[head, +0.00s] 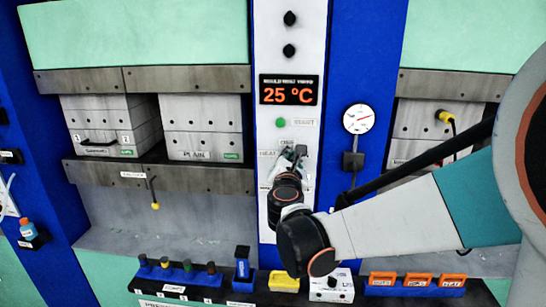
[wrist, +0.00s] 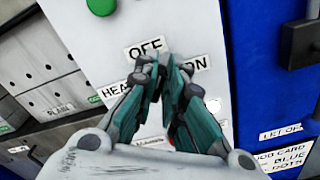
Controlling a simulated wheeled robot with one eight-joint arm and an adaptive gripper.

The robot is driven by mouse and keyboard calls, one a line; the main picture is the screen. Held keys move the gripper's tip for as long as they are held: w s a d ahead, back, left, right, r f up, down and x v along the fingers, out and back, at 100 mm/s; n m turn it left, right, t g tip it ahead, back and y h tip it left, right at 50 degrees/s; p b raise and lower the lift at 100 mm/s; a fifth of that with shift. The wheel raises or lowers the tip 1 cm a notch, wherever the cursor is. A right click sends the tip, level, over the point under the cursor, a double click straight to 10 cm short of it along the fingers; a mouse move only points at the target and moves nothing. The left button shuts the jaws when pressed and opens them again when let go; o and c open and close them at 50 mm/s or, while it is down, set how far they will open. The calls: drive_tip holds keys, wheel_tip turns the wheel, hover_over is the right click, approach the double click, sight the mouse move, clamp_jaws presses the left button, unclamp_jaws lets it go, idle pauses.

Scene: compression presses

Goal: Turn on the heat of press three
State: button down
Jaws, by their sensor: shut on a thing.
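My gripper (head: 293,156) is at the white control panel (head: 290,55), below the green START button (head: 281,122). It also shows in the wrist view (wrist: 163,68), with its fingers close together over the heat control. The OFF label (wrist: 146,48) is above the fingertips, the HEAT label (wrist: 115,89) is partly covered at left, and the ON label (wrist: 203,62) is at right. The fingers are shut on the heat switch, which they hide, so I cannot tell its position. The display (head: 289,90) reads 25 °C in orange.
A gauge (head: 358,118) is on the blue column at right. Grey mould blocks (head: 201,128) sit in the press at left. My arm covers much of the right side.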

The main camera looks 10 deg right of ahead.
drive_tip(key=m, duration=0.3)
drive_tip(key=f+m, duration=0.1)
drive_tip(key=m, duration=0.3)
drive_tip(key=m+b, duration=0.1)
drive_tip(key=m, duration=0.3)
drive_tip(key=shift+s+d+f, duration=0.2)
drive_tip(key=shift+d+f, duration=0.1)
drive_tip(key=shift+d, duration=0.1)
drive_tip(key=shift+m, duration=0.3)
drive_tip(key=c, duration=1.7)
unclamp_jaws()
drive_tip(key=shift+s, duration=0.1)
drive_tip(key=v, duration=1.2)
